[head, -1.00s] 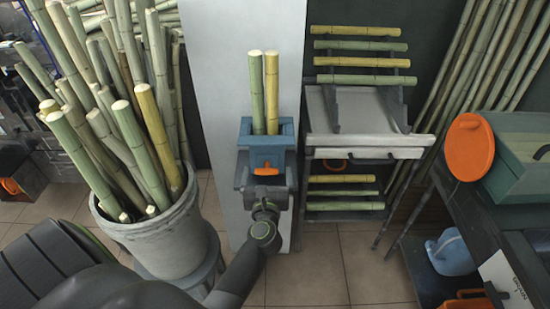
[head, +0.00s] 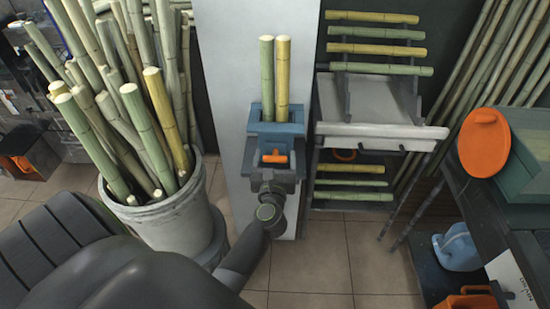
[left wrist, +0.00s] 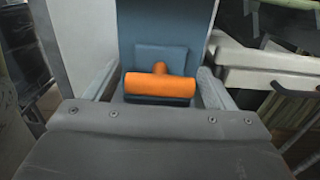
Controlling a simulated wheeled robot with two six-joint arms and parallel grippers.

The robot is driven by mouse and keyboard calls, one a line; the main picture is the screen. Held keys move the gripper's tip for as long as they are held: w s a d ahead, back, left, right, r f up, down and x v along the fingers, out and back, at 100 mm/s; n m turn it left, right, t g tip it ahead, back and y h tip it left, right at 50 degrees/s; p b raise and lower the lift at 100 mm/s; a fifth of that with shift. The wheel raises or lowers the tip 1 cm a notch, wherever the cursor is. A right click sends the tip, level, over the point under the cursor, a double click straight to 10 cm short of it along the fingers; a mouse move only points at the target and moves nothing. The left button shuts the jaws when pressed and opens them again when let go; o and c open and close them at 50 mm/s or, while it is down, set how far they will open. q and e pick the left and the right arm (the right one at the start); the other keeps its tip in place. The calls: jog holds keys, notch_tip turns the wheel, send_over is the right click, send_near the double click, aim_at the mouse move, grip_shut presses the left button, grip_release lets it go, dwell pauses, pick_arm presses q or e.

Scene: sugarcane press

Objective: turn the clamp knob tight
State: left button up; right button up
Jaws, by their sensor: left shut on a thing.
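The orange clamp knob (head: 274,157) is a T-shaped handle on the front of the blue clamp (head: 277,130). Its bar lies about level; it also shows in the left wrist view (left wrist: 160,84). Two cane stalks (head: 274,75), one green and one yellow, stand upright in the clamp. My left gripper (head: 273,163) is at the knob from the front, its fingers (left wrist: 158,88) on either side of the bar. It is shut on the knob, though the exact contact is hard to see. My right gripper is not in view.
A grey bucket (head: 165,225) full of cane stands left of the clamp. A rack (head: 380,130) with cane pieces stands close on the right. A dark table with a green box (head: 535,165) and orange disc (head: 484,142) is further right. Tiled floor (head: 325,255) in front is clear.

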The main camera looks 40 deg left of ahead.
pick_arm(q)
jog(key=m+p, duration=0.2)
jog(key=m, duration=0.1)
jog(key=shift+r+p, duration=0.2)
jog(key=shift+p, duration=0.2)
jog(key=m+p, duration=0.4)
jog(key=m, duration=0.1)
jog(key=shift+m, duration=0.4)
jog(key=m+p, duration=0.3)
jog(key=m, duration=0.2)
jog(key=shift+w+d+f, duration=0.1)
jog(key=shift+f+m+p, duration=0.15)
jog(key=shift+m+p, duration=1.1)
jog(key=shift+m, duration=0.75)
jog(key=o, duration=0.9)
jog(key=shift+f, duration=0.1)
